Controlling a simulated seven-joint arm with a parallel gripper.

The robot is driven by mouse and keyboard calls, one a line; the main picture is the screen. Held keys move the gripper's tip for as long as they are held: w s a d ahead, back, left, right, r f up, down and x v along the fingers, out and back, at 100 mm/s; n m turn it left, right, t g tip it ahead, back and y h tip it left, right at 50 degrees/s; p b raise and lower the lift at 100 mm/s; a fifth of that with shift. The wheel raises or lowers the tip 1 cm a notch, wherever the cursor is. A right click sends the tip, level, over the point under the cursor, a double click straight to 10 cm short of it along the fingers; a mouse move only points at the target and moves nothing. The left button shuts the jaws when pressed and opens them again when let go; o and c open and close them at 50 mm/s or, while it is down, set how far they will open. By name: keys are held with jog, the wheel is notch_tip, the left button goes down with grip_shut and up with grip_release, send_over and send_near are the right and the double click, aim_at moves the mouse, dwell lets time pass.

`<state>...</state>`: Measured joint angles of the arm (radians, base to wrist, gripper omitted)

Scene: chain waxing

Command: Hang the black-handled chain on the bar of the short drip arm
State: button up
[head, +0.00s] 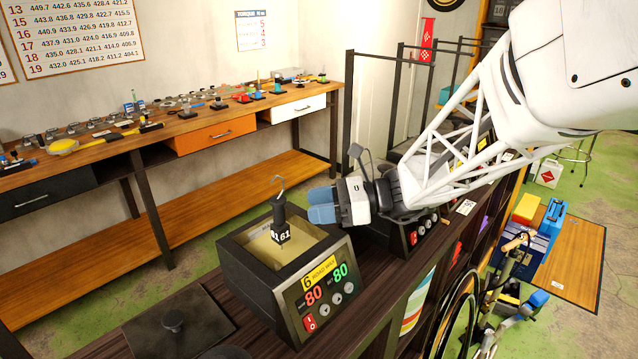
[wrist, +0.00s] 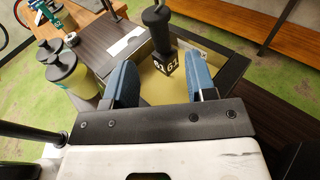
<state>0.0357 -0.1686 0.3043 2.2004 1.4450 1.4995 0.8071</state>
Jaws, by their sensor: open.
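The black handle (head: 280,218) with a white "61" tag and a metal hook (head: 279,186) stands upright over the open wax pot (head: 310,268). It also shows in the wrist view (wrist: 156,20), beyond and between my fingers. Any chain below it is hidden. My gripper (head: 321,205) is open and empty, with blue fingertips, just right of the handle and apart from it. Its fingers also show in the wrist view (wrist: 160,82). Dark drip arms stand behind, with one upright at the left (head: 348,110) and another farther right (head: 397,95). I cannot tell which is the short one.
A dark lid (head: 180,325) with a knob lies left of the pot on the dark bench. A second heater with a red switch (head: 413,238) is partly behind my gripper. A long workbench (head: 195,122) with tools runs along the wall. Bottles (wrist: 68,75) show in the wrist view.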

aim_at(278, 197)
jog(key=shift+a+f, duration=0.2)
jog(key=shift+a, duration=1.15)
jog(key=shift+a+f, duration=0.15)
jog(key=shift+a, duration=1.15)
jog(key=shift+a+f, duration=0.2)
jog(key=shift+a, duration=1.15)
jog(key=c, duration=0.9)
grip_shut()
jog(key=shift+r, duration=0.1)
jog(key=shift+r, duration=3.05)
